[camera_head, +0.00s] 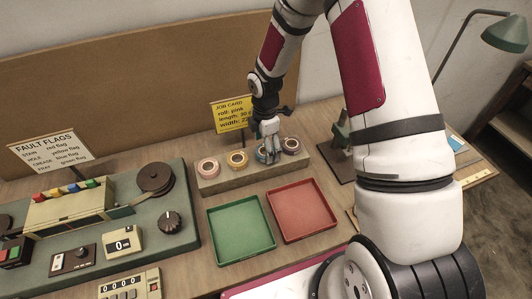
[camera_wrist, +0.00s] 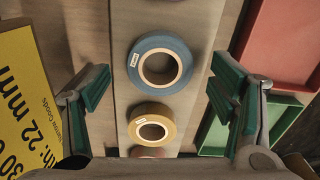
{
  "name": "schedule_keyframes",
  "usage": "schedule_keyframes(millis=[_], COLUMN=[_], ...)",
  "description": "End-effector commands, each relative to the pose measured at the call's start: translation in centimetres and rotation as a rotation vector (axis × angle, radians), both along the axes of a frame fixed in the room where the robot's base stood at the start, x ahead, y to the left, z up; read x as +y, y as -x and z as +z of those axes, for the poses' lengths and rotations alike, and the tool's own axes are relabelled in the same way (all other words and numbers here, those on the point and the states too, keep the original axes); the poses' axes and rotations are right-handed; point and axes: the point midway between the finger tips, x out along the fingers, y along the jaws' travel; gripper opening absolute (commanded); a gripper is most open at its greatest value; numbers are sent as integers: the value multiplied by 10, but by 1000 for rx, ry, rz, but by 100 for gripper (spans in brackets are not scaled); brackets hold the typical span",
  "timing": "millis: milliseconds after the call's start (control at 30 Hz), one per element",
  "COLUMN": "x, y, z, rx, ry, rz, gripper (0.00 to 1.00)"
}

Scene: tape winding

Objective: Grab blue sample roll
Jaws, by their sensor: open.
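The blue sample roll (camera_wrist: 142,63) lies flat with a small white label in the wrist view, near the top middle. In the head view the blue roll (camera_head: 261,157) is partly hidden behind my gripper (camera_head: 269,149). My gripper (camera_wrist: 160,95) is open and empty above the row of rolls. Its green-padded fingers stand on the left and right of the row, and the blue roll lies between them, a little toward the top of the picture. I cannot tell the exact height of the fingertips above it.
A yellow roll (camera_wrist: 137,130) sits close to the blue one, with a pink roll (camera_head: 208,168) beyond. A mauve roll (camera_head: 292,146) is on the blue roll's right. All rest on a beige block (camera_head: 225,182). Green (camera_head: 240,230) and red (camera_head: 302,210) trays lie in front; a job card (camera_head: 230,115) stands behind.

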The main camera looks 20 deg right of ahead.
Motion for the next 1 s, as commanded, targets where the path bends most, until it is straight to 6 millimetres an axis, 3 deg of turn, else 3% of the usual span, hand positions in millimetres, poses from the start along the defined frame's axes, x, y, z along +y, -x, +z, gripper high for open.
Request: schedule_keyframes(millis=[167, 433, 633, 1000], x=[1, 0, 0, 0], y=[1, 0, 0, 0], z=[-16, -18, -17, -16], rx=[1, 0, 1, 0], ry=[0, 0, 0, 0], rz=[1, 1, 0, 0], gripper=[78, 78, 32, 31])
